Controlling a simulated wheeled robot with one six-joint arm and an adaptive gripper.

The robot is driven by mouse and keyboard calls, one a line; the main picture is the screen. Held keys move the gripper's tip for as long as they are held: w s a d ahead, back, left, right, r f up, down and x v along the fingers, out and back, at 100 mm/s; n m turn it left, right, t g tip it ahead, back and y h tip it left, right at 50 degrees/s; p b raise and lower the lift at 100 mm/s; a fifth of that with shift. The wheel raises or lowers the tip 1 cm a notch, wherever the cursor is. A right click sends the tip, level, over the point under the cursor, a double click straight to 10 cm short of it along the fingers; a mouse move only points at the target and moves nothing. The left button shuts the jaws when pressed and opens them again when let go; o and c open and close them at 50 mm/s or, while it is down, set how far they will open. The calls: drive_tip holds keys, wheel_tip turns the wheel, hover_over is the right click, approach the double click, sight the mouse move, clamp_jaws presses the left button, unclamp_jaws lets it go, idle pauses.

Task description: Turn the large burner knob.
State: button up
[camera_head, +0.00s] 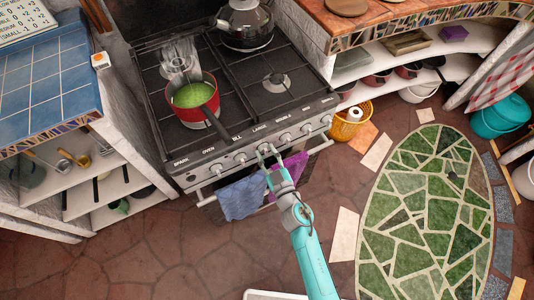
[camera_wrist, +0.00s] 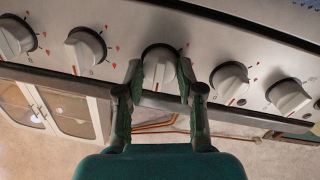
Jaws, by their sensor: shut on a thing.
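The large burner knob (camera_wrist: 159,66) is a pale grey knob on the stove's front panel, in the middle of the wrist view. My gripper (camera_wrist: 158,80) has a dark green finger on each side of it and is shut on it. In the head view my gripper (camera_head: 266,150) reaches the panel just below the word LARGE. It partly hides the knob there.
Similar knobs sit close on both sides, one (camera_wrist: 85,50) to the left and one (camera_wrist: 230,82) to the right. A blue towel (camera_head: 241,197) and a purple towel (camera_head: 296,174) hang below the panel. A red pot (camera_head: 193,108) with green contents stands on the stove, its handle reaching toward the front.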

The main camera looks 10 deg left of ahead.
drive_tip(key=n, duration=0.5)
drive_tip(key=shift+n, duration=0.3)
drive_tip(key=n, duration=0.5)
drive_tip(key=shift+f+n+y, duration=0.1)
drive_tip(key=shift+n+y, duration=0.3)
drive_tip(key=o, duration=1.2)
drive_tip(key=shift+c, duration=0.2)
drive_tip(key=v, duration=1.2)
drive_tip(key=shift+f, duration=0.15)
